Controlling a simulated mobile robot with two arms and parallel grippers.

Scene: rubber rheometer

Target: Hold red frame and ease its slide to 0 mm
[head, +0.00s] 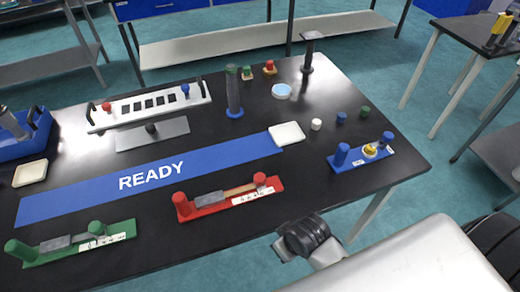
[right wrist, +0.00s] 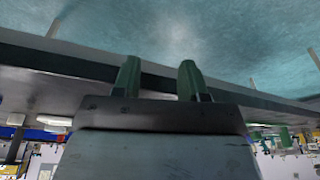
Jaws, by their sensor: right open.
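The red frame (head: 212,208) lies on the black table, near its front edge. It has a red post at each end, a grey block and a tan bar between them, and a white scale strip (head: 253,196) along its front right. The slide's reading is too small to tell. My right gripper shows in the right wrist view (right wrist: 157,70) with its two green fingers apart and nothing between them. In the head view my right arm ends in a dark wrist at the table's front edge, right of and below the red frame, not touching it. My left gripper is out of view.
A green frame (head: 70,250) lies at front left and a blue one (head: 360,157) at right. A blue READY strip (head: 100,190) runs behind the red frame. A white rack (head: 150,105) and upright tools stand farther back.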

